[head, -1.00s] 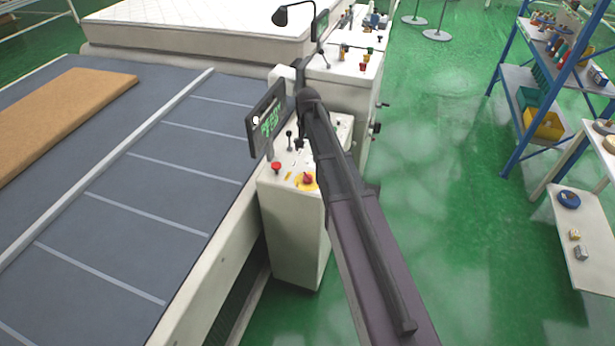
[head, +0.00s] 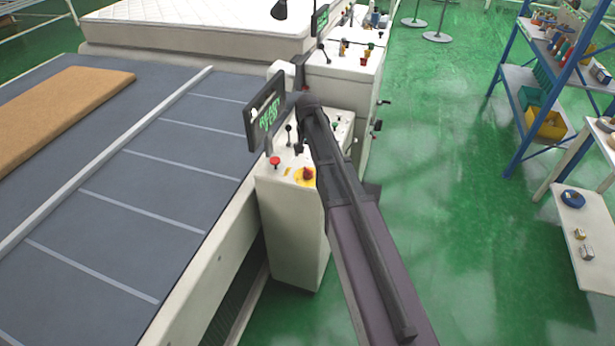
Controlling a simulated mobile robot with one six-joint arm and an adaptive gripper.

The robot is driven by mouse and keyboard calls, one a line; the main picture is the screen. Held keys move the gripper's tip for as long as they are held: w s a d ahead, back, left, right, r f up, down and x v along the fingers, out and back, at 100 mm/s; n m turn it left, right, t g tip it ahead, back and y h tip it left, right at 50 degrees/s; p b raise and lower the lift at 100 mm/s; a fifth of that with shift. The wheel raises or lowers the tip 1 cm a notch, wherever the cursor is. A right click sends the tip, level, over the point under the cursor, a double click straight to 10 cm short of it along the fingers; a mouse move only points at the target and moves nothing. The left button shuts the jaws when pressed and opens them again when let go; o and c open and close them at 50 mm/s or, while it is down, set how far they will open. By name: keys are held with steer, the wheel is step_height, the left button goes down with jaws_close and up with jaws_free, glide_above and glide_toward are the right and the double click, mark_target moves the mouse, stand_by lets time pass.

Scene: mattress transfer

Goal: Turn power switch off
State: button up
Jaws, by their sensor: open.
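A white control cabinet (head: 292,238) stands beside the grey conveyor. On its top is a red knob (head: 308,174) on a round yellow plate, which may be the power switch. Its setting is too small to read. A red push button (head: 275,160) and a black lever (head: 289,132) are also on this top. A dark display panel (head: 265,112) with green lettering stands over it. My arm crosses in front of the cabinet's right side and hides part of its top. My gripper does not show; the arm links hide the area behind them.
A second control cabinet (head: 345,62) stands behind the first. The grey conveyor (head: 150,210) carries a tan slab (head: 60,110); a white mattress (head: 190,18) lies at the back. A blue shelf rack (head: 518,105) and a white table (head: 580,245) are at right. Green floor (head: 440,170) between is clear.

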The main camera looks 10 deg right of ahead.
mark_target(308, 170)
steer(key=shift+f+b, duration=4.1)
steer(key=shift+f, duration=0.3)
steer(key=shift+d, duration=0.1)
steer(key=c, duration=1.1)
